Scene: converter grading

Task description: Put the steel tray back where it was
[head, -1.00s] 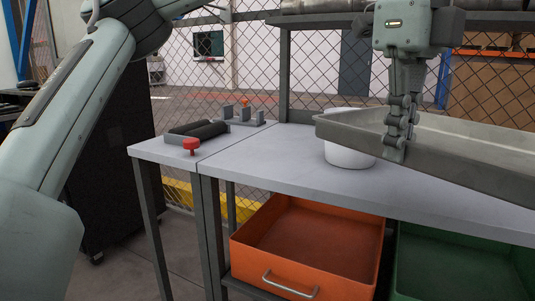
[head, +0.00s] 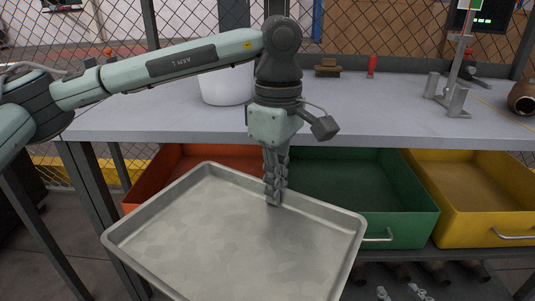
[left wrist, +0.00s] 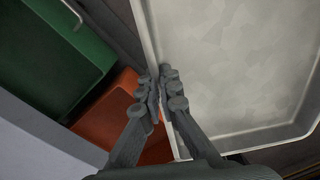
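The steel tray (head: 230,245) is a shallow, empty grey pan, in the lower part of the head view, in front of the workbench. My left gripper (head: 273,195) points down at the tray's far rim. In the left wrist view its fingers (left wrist: 162,105) are closed on the tray's rim (left wrist: 147,40), one on each side. The tray hangs out from the bench over the front of the drawers, and its near edge is cut off by the picture. My right gripper is not in view.
The grey workbench (head: 390,105) holds a white bucket (head: 225,88), a small brown block (head: 327,68), a red item (head: 371,66) and a metal stand (head: 455,85). Below are orange (head: 190,160), green (head: 355,190) and yellow (head: 470,190) bins. The bench middle is largely clear.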

